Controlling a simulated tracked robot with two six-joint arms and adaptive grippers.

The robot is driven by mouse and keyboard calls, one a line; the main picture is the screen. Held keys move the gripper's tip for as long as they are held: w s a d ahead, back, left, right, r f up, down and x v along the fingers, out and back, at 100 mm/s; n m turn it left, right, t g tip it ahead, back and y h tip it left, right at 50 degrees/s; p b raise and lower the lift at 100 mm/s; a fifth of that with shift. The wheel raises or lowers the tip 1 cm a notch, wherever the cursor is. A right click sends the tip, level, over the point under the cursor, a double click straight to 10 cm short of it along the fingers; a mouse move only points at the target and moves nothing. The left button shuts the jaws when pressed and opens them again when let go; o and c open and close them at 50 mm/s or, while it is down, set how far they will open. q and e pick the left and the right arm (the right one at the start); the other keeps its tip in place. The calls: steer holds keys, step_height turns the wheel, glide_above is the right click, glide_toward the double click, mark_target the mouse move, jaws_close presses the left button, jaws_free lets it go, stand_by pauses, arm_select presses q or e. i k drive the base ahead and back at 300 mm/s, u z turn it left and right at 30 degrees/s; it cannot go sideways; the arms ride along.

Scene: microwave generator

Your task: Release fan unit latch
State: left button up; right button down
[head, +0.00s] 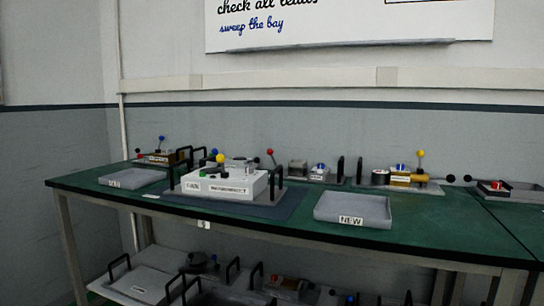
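A white unit (222,186) with labels on its front sits on a dark mat (284,208) on the green table. Small green and dark parts lie on its top, and a yellow ball knob (220,158) stands there. A red ball knob (270,152) rises at its back right. Black handles (279,182) stand beside it. Neither of my grippers is in view.
A grey tray marked NEW (330,213) stands right of the mat; another grey tray (128,183) stands left. More units with knobs line the back, including one with a yellow knob (420,153). Several items fill the lower shelf. The green tabletop (440,230) is clear at front right.

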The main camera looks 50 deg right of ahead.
mark_target(220, 158)
steer(key=z, duration=0.05)
steer(key=k, duration=0.6)
steer(key=z, duration=0.65)
steer(key=i, duration=0.8)
steer(key=z, duration=0.05)
